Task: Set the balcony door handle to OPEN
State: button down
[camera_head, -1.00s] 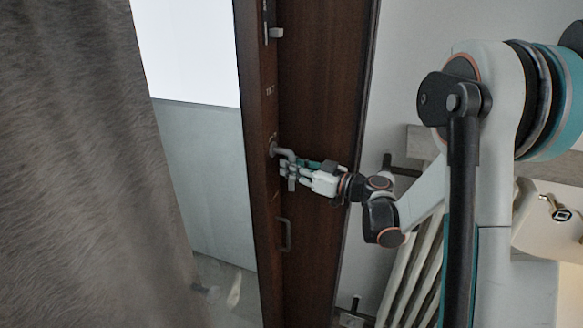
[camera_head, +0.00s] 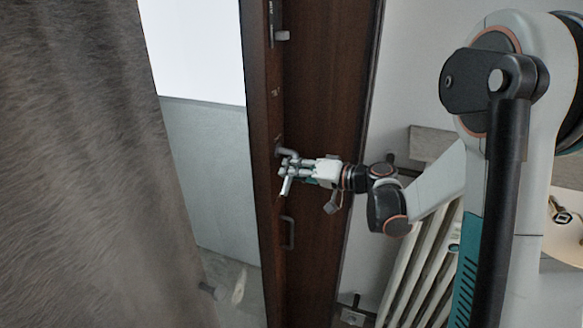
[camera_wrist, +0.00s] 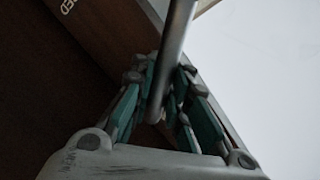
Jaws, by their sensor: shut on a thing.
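The balcony door (camera_head: 320,90) is dark brown wood with a glass pane to its left. Its grey metal handle (camera_head: 288,151) comes out of the door edge at mid-height. My gripper (camera_head: 288,170) is at the handle, coming from the right. In the wrist view the handle (camera_wrist: 176,35) is a grey bar running down between the fingers of my gripper (camera_wrist: 165,95), which are shut around it. Part of a word ending in "ED" (camera_wrist: 68,6) is printed on the frame. The handle's far end is partly hidden by the fingers.
A fixed pull bar (camera_head: 289,233) is on the door below the handle, and a small latch (camera_head: 281,35) is above. A grey curtain (camera_head: 80,160) hangs at the left. A white radiator (camera_head: 420,265) stands at the right.

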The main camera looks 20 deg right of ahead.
aim_at(271, 161)
jog(key=m, duration=0.1)
jog(key=r+m, duration=0.1)
jog(key=m+g+p, duration=0.1)
jog(key=shift+s+a+r+m, duration=0.2)
jog(key=shift+s+r+m, duration=0.15)
jog(key=shift+m, duration=0.05)
jog(key=shift+r+m+g+y+p, duration=0.4)
jog(key=shift+r+m+y, duration=0.15)
jog(key=shift+m, duration=0.65)
jog(key=shift+r, duration=0.1)
jog(key=c, duration=1.6)
grip_release()
jog(key=shift+o, duration=0.2)
jog(key=shift+s, duration=0.1)
jog(key=v, duration=1.2)
